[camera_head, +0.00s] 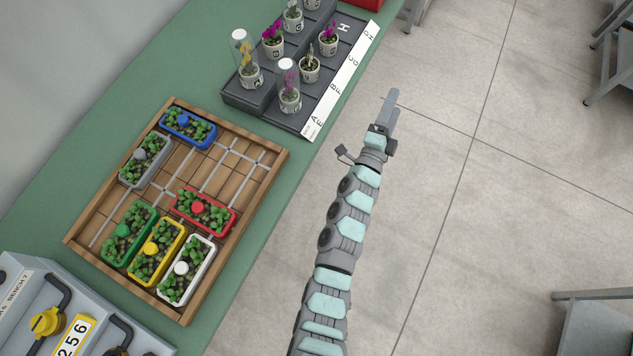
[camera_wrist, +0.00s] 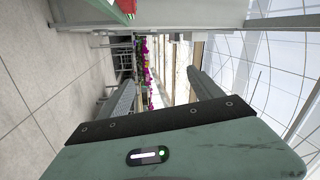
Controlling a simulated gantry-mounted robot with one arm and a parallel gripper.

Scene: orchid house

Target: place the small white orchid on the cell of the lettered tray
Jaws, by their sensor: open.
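The lettered tray (camera_head: 342,80) is dark grey, with cells and a white strip of black letters along its right side. It stands near the bench's right edge at the top of the head view. Several white pots stand on it, with magenta, yellow and pale plants; clear covers with white tops stand over two of them. A pot with a small pale plant (camera_head: 310,68) stands near its middle; I cannot tell whether this is the small white orchid. My gripper (camera_head: 389,107) is over the floor, right of the tray and apart from it. In the wrist view its jaws (camera_wrist: 163,92) are open and empty.
A wooden tray (camera_head: 278,158) with several coloured planters lies on the green bench (camera_head: 214,70). A grey box with yellow knobs (camera_head: 30,285) is at the lower left. A red object (camera_head: 364,3) is behind the lettered tray. Floor right of the bench is clear around my arm.

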